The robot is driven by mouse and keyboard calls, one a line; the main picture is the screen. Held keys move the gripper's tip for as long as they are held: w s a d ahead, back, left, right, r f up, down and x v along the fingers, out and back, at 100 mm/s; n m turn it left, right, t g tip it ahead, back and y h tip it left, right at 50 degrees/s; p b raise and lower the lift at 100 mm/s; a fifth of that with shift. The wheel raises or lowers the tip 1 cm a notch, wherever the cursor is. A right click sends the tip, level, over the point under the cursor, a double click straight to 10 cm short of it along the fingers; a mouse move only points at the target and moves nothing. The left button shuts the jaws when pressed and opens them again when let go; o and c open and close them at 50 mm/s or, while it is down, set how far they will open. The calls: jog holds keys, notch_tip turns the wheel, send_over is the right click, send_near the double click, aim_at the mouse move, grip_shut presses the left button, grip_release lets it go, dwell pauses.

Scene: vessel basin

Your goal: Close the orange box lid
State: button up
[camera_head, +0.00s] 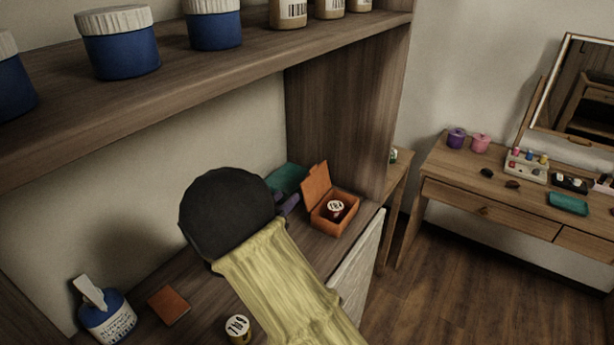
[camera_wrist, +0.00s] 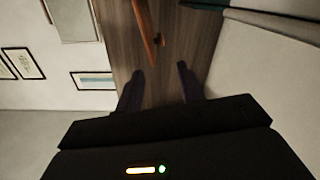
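The orange box (camera_head: 345,224) sits on the wooden shelf near its right end. Its lid (camera_head: 315,185) stands open, raised at the box's left side. A small red jar with a white marked top (camera_head: 336,208) is inside the box. My gripper (camera_head: 290,203) is just left of the raised lid, its fingers partly hidden by my dark wrist. In the wrist view my gripper (camera_wrist: 160,82) is open, with nothing between its two dark fingers. A thin orange edge, seemingly the lid (camera_wrist: 146,30), shows ahead of the fingers, apart from them.
A teal item (camera_head: 287,178) lies behind my gripper. A blue bottle (camera_head: 107,318), a brown-orange block (camera_head: 168,305) and a small yellow jar (camera_head: 238,328) stand on the same shelf. A wooden side panel (camera_head: 340,130) rises behind the box. An upper shelf (camera_head: 220,75) overhangs.

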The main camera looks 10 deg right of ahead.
aim_at(307, 177)
jog(key=p+x, duration=0.1)
jog(key=x, duration=1)
jog(key=shift+w+d, duration=0.2)
grip_shut()
